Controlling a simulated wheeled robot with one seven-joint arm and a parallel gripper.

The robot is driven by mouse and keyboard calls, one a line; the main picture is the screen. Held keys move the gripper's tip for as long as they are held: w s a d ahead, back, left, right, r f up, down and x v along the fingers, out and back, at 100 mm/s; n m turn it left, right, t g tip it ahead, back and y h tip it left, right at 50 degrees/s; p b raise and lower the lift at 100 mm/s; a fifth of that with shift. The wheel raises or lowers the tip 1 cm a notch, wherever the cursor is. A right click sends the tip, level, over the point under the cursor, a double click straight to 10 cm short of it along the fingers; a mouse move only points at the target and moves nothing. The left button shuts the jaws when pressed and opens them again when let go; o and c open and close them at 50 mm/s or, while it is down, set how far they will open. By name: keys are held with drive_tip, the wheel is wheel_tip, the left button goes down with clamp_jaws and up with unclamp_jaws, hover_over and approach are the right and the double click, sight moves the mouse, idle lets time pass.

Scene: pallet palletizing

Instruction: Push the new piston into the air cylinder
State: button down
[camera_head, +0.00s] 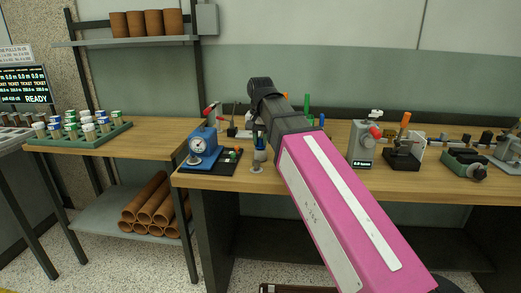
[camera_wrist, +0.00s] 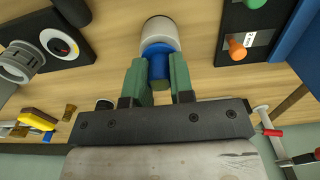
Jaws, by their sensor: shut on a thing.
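My gripper (camera_wrist: 158,68) shows in the wrist view with its two green fingers shut on a blue round piece (camera_wrist: 157,66), which looks like the piston. A pale grey-white cylinder (camera_wrist: 160,32), which looks like the air cylinder, adjoins the blue piece just beyond the fingertips. How deep the blue piece sits in it is hidden. In the head view my gripper (camera_head: 259,138) is partly hidden beside my pink arm. The blue piece (camera_head: 260,155) is low over the bench, and the pale cylinder (camera_head: 257,168) stands below it near the front edge.
A blue gauge device (camera_head: 202,141) stands left on a black base. An orange knob (camera_wrist: 237,48) is close by in the wrist view. A gauge block (camera_wrist: 60,43) and yellow-handled tool (camera_wrist: 36,118) lie on the other side.

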drive_tip(key=shift+f, duration=0.45)
idle(0.6)
drive_tip(key=c, duration=0.9)
unclamp_jaws()
